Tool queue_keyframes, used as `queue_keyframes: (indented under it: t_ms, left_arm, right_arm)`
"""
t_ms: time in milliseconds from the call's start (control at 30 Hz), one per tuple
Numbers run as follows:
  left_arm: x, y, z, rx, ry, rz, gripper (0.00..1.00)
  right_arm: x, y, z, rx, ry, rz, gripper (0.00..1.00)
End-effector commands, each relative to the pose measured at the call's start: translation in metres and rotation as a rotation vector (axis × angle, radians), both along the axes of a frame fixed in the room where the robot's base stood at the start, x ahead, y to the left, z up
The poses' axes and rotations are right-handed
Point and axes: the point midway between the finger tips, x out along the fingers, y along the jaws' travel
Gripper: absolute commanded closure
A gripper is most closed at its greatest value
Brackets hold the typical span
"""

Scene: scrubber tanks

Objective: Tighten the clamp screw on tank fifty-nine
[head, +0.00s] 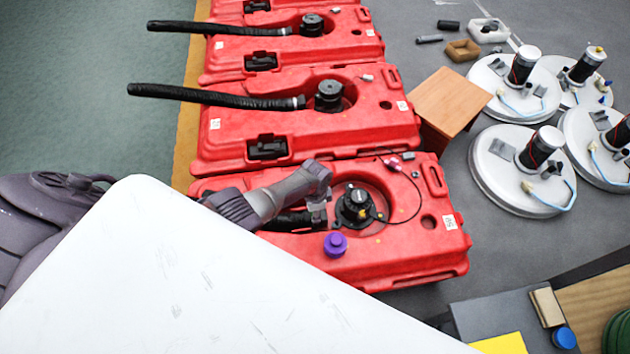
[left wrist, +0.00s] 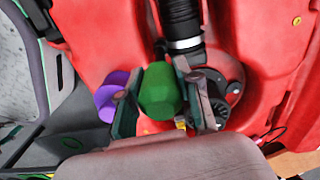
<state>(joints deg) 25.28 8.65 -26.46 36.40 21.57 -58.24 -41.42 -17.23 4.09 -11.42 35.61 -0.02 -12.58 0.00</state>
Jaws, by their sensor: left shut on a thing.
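The nearest red tank (head: 400,245) carries a white label (head: 450,222), too small to read surely. On its top sit a round black fitting (head: 356,203) and a black hose (head: 290,222). In the left wrist view the hose (left wrist: 180,18) ends in a pale clamp band (left wrist: 187,43). My left gripper (head: 318,207) is over the tank beside the fitting. In the left wrist view its fingers (left wrist: 158,98) are shut on a green faceted knob (left wrist: 159,85), close to the band. Whether the knob joins the clamp screw is hidden. My right gripper is out of view.
A purple knob (head: 335,243) stands on the tank close to my left gripper, also in the left wrist view (left wrist: 109,97). A thin black cable (head: 420,190) loops right of the fitting. More red tanks (head: 375,130) stand behind; a wooden block (head: 448,100) and round white lids (head: 500,195) are right.

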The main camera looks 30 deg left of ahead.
Motion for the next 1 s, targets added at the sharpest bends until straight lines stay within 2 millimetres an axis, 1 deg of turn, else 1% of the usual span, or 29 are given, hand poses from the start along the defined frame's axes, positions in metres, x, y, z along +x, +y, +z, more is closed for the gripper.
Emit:
queue_keyframes:
  t_ms: [200,267,367,600,667,733,867,1000]
  left_arm:
    - [0.0,0.0,0.0,-0.001,-0.001,0.0,1.0]
    - [0.0,0.0,0.0,0.001,-0.001,-0.025,1.0]
    - [0.001,0.001,-0.001,0.001,-0.002,-0.157,1.0]
    - [0.001,0.001,-0.002,0.001,-0.002,-0.642,1.0]
    - [0.001,0.001,-0.002,0.001,-0.001,-0.746,1.0]
    - [0.001,0.0,0.001,-0.001,0.0,-0.729,1.0]
    - [0.001,-0.001,0.001,-0.002,-0.001,-0.627,1.0]
    - [0.001,0.0,0.006,0.0,-0.002,-0.617,1.0]
  right_arm:
    - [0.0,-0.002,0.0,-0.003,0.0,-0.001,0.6]
    - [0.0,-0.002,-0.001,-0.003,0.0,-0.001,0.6]
    - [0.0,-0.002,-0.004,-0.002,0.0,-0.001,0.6]
    - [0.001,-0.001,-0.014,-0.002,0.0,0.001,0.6]
    - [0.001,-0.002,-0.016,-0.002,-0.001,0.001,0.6]
    - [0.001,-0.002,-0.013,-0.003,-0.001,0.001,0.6]
    - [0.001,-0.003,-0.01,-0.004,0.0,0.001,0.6]
    - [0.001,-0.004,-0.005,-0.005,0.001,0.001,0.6]
